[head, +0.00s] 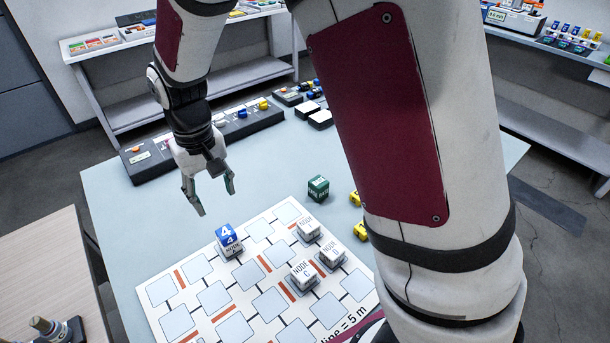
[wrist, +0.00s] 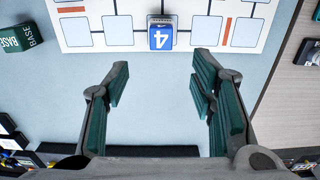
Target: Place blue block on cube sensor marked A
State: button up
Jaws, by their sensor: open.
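The blue block (head: 225,232), marked 4, sits on top of a white cube sensor (head: 232,248) on the board. The cube's NODE label shows, but its letter is too small to read surely. In the wrist view the blue block (wrist: 161,37) lies beyond the fingertips, between their lines, and mostly covers the cube. My gripper (head: 214,199) is open and empty, above and behind the block in the head view and apart from it. Its spread green-padded fingers also show in the wrist view (wrist: 160,80).
White node cubes (head: 303,274) stand on the board (head: 180,328) to the right, one marked C. A dark button panel (head: 240,122) lies along the back. The table (head: 125,205) left of my gripper is clear.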

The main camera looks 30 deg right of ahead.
jog(key=s+d+r+m+t, duration=0.1)
jog(key=s+d+r, duration=0.35)
jog(key=r, duration=0.25)
jog(key=s+d+r+t, duration=0.1)
jog(key=s+d+r, duration=0.35)
jog(key=r, duration=0.25)
jog(key=s+d+r+t, duration=0.1)
jog(key=s+d, duration=0.1)
jog(key=s, duration=0.4)
jog(key=s+d+r+m+t, duration=0.1)
jog(key=s+d+r, duration=0.1)
jog(key=s, duration=0.5)
jog(key=shift+s+d+t, duration=0.25)
jog(key=shift+d+t, duration=0.05)
jog(key=shift+d, duration=0.35)
